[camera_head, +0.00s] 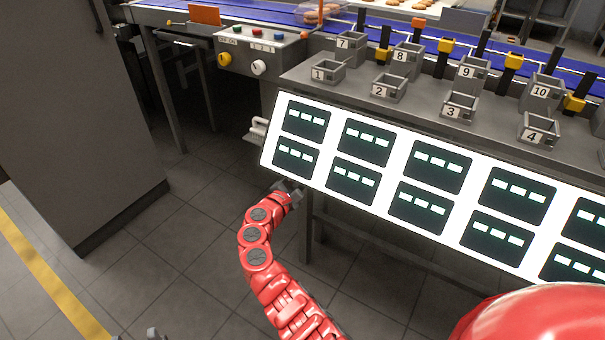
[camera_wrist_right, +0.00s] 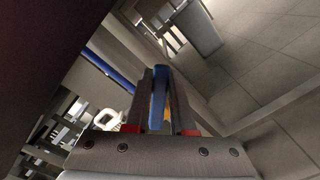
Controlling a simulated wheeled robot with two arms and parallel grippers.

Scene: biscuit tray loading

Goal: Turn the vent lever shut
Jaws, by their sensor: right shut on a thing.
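In the head view my right arm reaches up from the bottom, and its gripper (camera_head: 288,190) is at the lower left corner of the white display panel, partly hidden by it. In the right wrist view the fingers of this gripper (camera_wrist_right: 160,105) are closed on a blue bar (camera_wrist_right: 158,92), which looks like the vent lever's handle. The bar stands between the two fingers and extends a little past their tips. The lever is hidden in the head view, and its pivot is not visible. Small grey tips of my left gripper (camera_head: 140,334) show at the bottom edge.
The white panel (camera_head: 270,150) with dark screens slopes below a bench (camera_head: 300,78) holding numbered bins. A control box (camera_head: 245,55) with buttons stands behind at left. A tall grey cabinet (camera_head: 80,100) stands at left. Open tiled floor (camera_head: 180,230) lies between it and my arm.

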